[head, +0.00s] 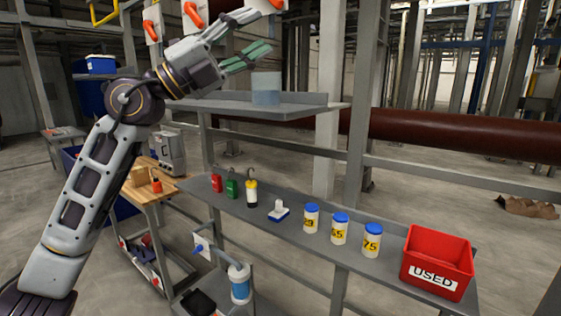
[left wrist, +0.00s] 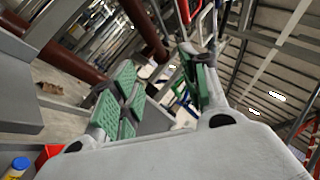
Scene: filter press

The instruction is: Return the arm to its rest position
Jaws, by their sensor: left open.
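My left arm rises from the lower left in the head view. My left gripper (head: 260,32) is raised above the upper shelf (head: 215,105), with its two green-padded fingers spread apart and nothing between them. In the left wrist view the same gripper (left wrist: 158,60) shows open and empty, its fingers pointing toward the beams and frame. A translucent blue-grey beaker (head: 266,90) stands on the upper shelf, below and apart from the fingers. My right gripper is not in view.
The lower shelf (head: 325,250) holds small red, green and yellow-topped items, three blue-lidded jars (head: 340,230) and a red USED bin (head: 437,255). Orange-handled valves (head: 194,14) hang close beside the raised gripper. Grey posts (head: 330,90) and a brown pipe (head: 450,132) stand behind.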

